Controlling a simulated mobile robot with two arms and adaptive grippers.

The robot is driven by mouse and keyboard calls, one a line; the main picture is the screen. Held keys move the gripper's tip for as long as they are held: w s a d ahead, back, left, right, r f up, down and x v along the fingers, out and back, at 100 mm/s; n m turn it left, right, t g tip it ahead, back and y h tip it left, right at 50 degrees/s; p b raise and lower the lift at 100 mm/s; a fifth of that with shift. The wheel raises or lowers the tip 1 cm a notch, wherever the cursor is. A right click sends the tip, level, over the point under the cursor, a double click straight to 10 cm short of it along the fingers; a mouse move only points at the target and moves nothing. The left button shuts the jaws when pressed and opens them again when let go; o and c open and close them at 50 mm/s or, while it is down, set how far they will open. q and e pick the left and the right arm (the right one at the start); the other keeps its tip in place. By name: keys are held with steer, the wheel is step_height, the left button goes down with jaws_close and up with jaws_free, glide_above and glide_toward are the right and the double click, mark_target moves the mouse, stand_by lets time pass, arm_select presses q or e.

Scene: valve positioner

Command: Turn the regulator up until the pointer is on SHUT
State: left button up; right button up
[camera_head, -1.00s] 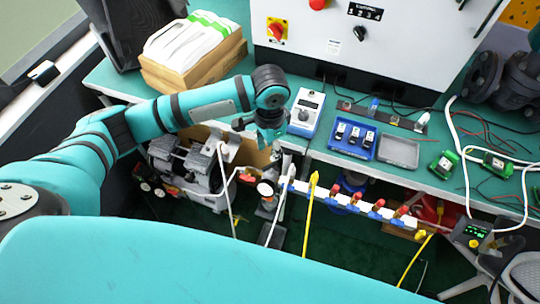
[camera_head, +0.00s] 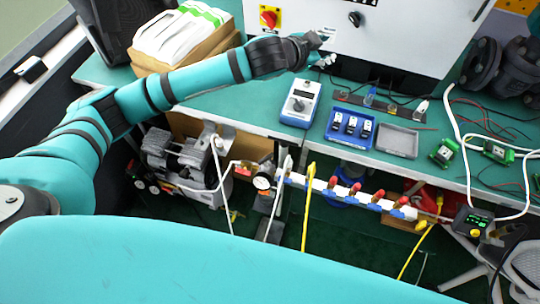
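My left gripper (camera_head: 324,60) is at the end of the teal arm, above the back of the bench and in front of the white cabinet. It is small and partly hidden by its wrist, so I cannot tell if it is open. A round white gauge (camera_head: 262,183) sits below the bench's front edge, by the white pipework. Its pointer and lettering are too small to read. A blue-and-white box with a dark knob (camera_head: 299,104) stands on the bench, below the gripper in the picture. I cannot tell which part is the regulator. My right gripper is not in view.
The white cabinet (camera_head: 420,35) has a red switch and a black knob. A blue tray (camera_head: 351,130) and a grey tray (camera_head: 397,141) lie on the bench. A manifold (camera_head: 345,194) with red-handled valves runs below the edge. Cables lie at right.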

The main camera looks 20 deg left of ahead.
arm_select(q)
steer(key=s+d+r+m+h+b, duration=0.1)
steer(key=s+d+r+m+h, duration=0.1)
steer(key=d+r+m+h, duration=0.4)
steer(key=s+d+r+m+h+b, duration=0.15)
steer(key=r+m+h, duration=0.25)
steer(key=r, duration=0.4)
steer(key=s+d+r+m+g+h, duration=0.1)
steer(key=s+d+m+g+h, duration=0.35)
steer(key=s+m+g, duration=0.45)
steer(key=s+d+f+m+g, duration=0.1)
steer(key=s+f+m+g, duration=0.1)
steer(key=s+m, duration=0.3)
steer(key=m+y+b, duration=0.4)
steer(key=m+y, duration=0.5)
steer(key=y, duration=1.1)
glide_above(270, 155)
step_height(270, 155, down, 21)
steer(key=shift+g, duration=0.3)
step_height(270, 155, down, 17)
steer(key=shift+f, duration=0.1)
